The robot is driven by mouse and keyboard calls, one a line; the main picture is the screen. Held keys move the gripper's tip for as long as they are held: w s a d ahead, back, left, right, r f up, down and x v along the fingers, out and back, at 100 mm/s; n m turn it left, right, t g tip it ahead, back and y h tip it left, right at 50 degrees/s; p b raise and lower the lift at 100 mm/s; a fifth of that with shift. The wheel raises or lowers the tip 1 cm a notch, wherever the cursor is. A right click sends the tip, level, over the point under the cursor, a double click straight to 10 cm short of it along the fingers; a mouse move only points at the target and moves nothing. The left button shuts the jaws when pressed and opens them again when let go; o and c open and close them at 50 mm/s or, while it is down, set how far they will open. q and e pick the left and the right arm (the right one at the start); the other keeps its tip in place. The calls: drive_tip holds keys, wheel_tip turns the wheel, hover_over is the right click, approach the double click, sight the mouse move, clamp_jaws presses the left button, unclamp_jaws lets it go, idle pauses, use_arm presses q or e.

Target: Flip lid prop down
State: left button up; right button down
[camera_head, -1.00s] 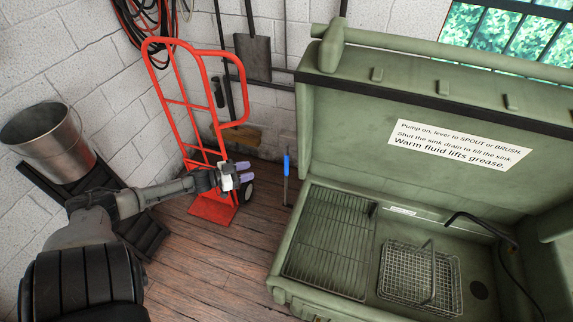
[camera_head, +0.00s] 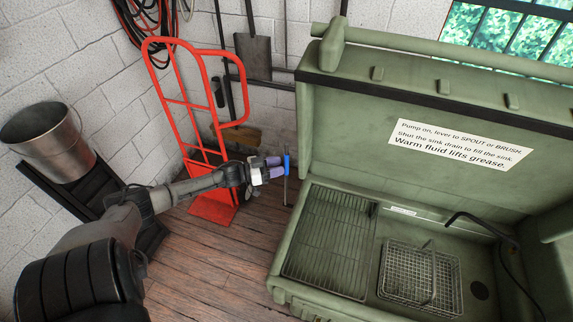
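The lid prop is a thin upright rod with a blue grip (camera_head: 287,165) at its top, standing at the left side of the green parts washer (camera_head: 292,240). The washer's lid (camera_head: 350,150) is raised and carries a white label. My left gripper (camera_head: 278,167) has its two purple fingers a little apart, with their tips at the blue grip. I see no clear closing on the grip, and whether it lies between the fingers is hard to tell. My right gripper is not in view.
A red hand truck (camera_head: 170,100) stands behind my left arm against the block wall. A metal bucket (camera_head: 48,140) sits at the left. The washer basin holds a wire basket (camera_head: 405,275), a rack (camera_head: 330,240) and a black spout (camera_head: 480,222).

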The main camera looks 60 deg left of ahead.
sight(286, 165)
use_arm(q)
drive_tip(key=shift+x, duration=1.9)
drive_tip(key=shift+s, duration=0.1)
drive_tip(key=shift+c, duration=0.3)
clamp_jaws()
